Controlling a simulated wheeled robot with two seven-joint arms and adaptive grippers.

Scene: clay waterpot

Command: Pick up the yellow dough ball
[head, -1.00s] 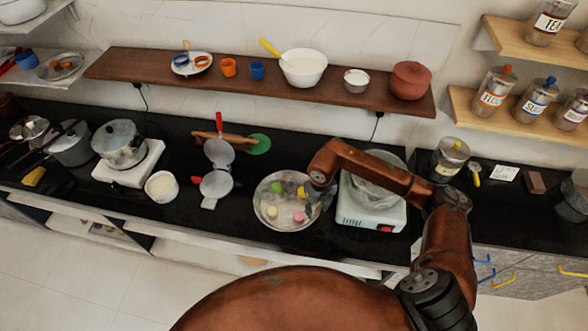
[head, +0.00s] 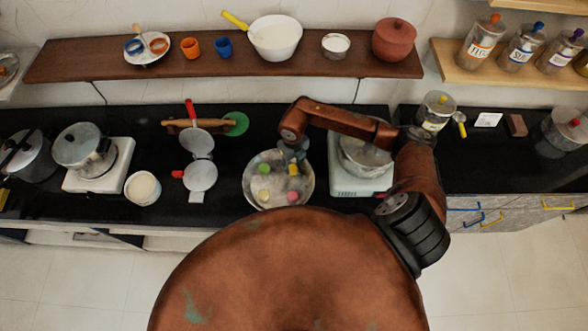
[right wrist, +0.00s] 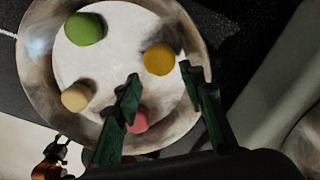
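The yellow dough ball (head: 294,169) lies in a round metal pan (head: 249,196) on the black counter, in the pan's far right part. In the right wrist view the yellow dough ball (right wrist: 159,59) shows just beyond the fingertips, roughly between their lines. My right gripper (head: 293,156) is over the far side of the pan, close to the ball. In the right wrist view the right gripper (right wrist: 162,76) is open, with nothing between its fingers.
The pan also holds a green ball (right wrist: 85,28), a beige ball (right wrist: 76,97) and a pink ball (right wrist: 139,119), partly behind a finger. A white stove (head: 350,185) with a pot stands right of the pan. A grey two-disc press (head: 200,176) lies to its left.

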